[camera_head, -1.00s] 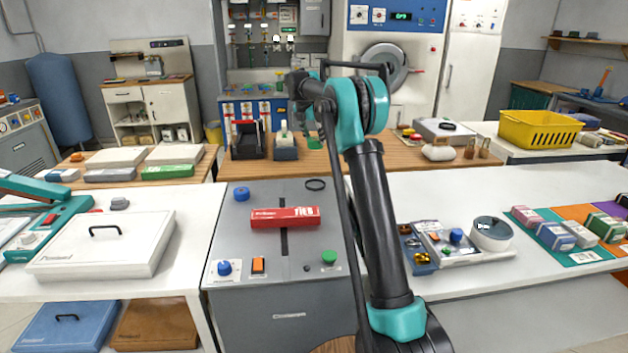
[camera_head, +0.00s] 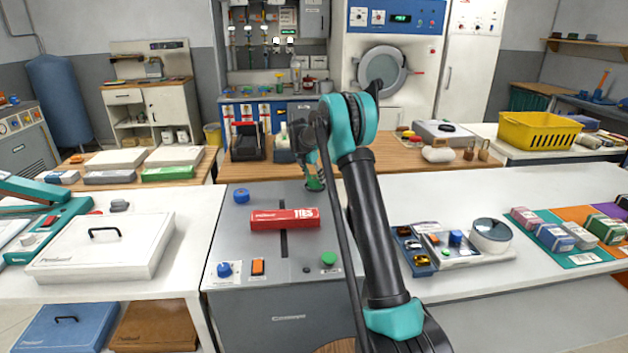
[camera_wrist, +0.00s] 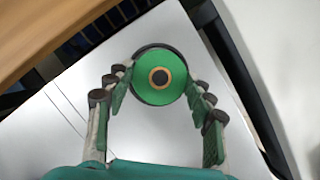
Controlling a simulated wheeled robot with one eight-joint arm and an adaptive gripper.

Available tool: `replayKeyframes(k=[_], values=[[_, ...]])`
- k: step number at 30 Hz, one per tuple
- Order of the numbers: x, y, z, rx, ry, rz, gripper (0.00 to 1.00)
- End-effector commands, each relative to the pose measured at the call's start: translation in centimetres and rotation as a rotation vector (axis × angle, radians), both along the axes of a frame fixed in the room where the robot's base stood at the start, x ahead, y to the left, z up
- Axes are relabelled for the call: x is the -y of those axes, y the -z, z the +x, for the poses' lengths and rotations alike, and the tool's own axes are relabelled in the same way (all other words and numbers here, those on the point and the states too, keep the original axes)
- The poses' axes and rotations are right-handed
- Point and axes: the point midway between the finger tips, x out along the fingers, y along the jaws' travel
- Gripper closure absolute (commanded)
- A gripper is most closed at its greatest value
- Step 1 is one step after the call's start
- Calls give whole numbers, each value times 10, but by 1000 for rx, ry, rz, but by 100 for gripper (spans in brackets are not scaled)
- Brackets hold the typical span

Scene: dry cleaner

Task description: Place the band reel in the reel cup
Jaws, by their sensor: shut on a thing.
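The band reel (camera_wrist: 176,92) is a green disc with a tan ring and dark centre, held between my gripper's fingertips (camera_wrist: 160,82) in the wrist view. My gripper (camera_head: 314,183) and the green reel hang at the back right of the grey machine top in the head view. A dark rim, which looks like the reel cup (camera_wrist: 151,47), curves around the reel's far edge in the wrist view. The cup is hidden behind my gripper in the head view. I cannot tell whether the reel is above the cup or inside it.
A red box (camera_head: 284,219) lies across the dark slot of the grey machine (camera_head: 232,254). A blue knob (camera_head: 241,196) is at its back left, a green button (camera_head: 328,259) at front right. A tray of small parts (camera_head: 446,244) stands on the right counter.

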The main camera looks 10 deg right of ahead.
Motion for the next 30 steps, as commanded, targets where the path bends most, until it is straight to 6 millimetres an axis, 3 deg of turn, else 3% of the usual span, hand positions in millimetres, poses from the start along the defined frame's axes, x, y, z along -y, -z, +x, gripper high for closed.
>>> replayKeyframes(k=[3,13,14,18,30], values=[[0,12,0,0,0,0,76],[0,14,0,0,0,0,76],[0,14,0,0,0,0,44],[0,14,0,0,0,0,27],[-1,9,-1,0,0,0,26]])
